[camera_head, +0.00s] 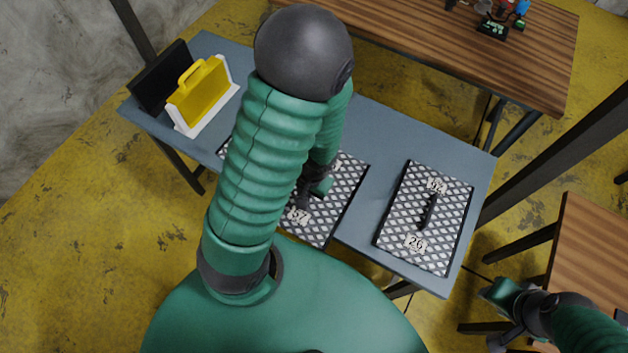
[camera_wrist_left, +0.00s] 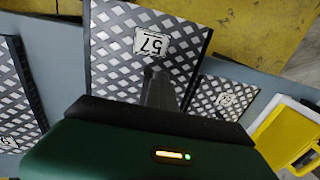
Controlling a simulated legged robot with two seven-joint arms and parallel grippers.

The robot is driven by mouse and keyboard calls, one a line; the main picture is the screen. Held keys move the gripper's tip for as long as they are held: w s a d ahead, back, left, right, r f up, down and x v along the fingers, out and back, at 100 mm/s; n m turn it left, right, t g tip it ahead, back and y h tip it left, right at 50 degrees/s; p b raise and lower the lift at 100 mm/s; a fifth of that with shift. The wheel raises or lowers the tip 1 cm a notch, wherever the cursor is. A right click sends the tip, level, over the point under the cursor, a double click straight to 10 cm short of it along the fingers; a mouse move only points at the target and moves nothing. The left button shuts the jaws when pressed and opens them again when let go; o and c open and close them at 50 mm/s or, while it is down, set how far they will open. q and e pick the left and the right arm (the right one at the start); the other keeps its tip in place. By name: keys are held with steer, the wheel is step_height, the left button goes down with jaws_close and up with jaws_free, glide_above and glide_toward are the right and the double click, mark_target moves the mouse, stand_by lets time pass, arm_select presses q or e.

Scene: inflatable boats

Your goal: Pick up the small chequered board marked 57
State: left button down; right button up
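The chequered board marked 57 (camera_head: 335,212) shows in the head view beyond my body, partly hidden by my left arm. Its front corner passes over the table's near edge, and it looks raised. My left gripper (camera_head: 305,197) is at its middle, with the fingers close together and seemingly shut on its handle, which is hidden. In the left wrist view the board (camera_wrist_left: 112,45) looks larger than the other boards and overlaps one of them. The left fingers (camera_wrist_left: 160,88) point at it just below the 57 label. My right gripper (camera_head: 505,325) is at the lower right, away from the table.
A chequered board marked 26 (camera_head: 400,210) with a black handle lies at the right on the blue-grey table (camera_head: 385,135). Another chequered board (camera_wrist_left: 235,88) lies at the right in the wrist view. A yellow case (camera_head: 200,92) stands at the table's left end. Wooden tables stand behind and right.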

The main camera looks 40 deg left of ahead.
arm_select(q)
steer(key=shift+s+a, duration=0.15)
steer(key=shift+s, duration=0.15)
steer(key=c, duration=2.2)
jaws_free()
steer(key=shift+c, duration=2.2)
jaws_free()
